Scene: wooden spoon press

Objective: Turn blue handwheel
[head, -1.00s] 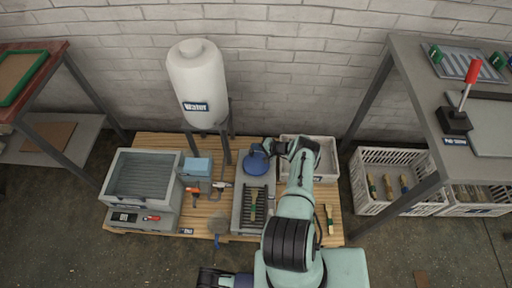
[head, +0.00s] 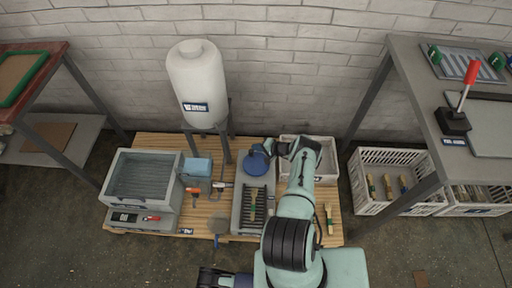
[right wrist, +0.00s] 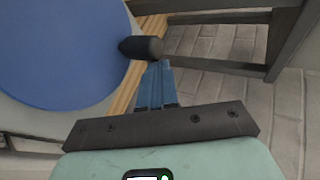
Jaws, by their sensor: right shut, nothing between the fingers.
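The blue handwheel (head: 258,163) is mounted at the far end of the grey press with dark slats (head: 254,208). It fills the left of the right wrist view as a blue disc (right wrist: 58,48), with a dark knob (right wrist: 140,47) at its rim. My right gripper (head: 269,148) is at the far right edge of the wheel. In the right wrist view its blue fingers (right wrist: 155,72) are shut and empty, their tips right by the knob; I cannot tell whether they touch it. My left gripper (head: 212,277) is low in the head view, away from the wheel, its jaws unclear.
A white water tank (head: 196,80) on legs stands behind left of the press. A grey basin unit (head: 142,177) is at left on the wooden pallet. A pale bin (head: 325,168) is right of the wheel, partly behind my arm. A white crate (head: 385,160) stands farther right.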

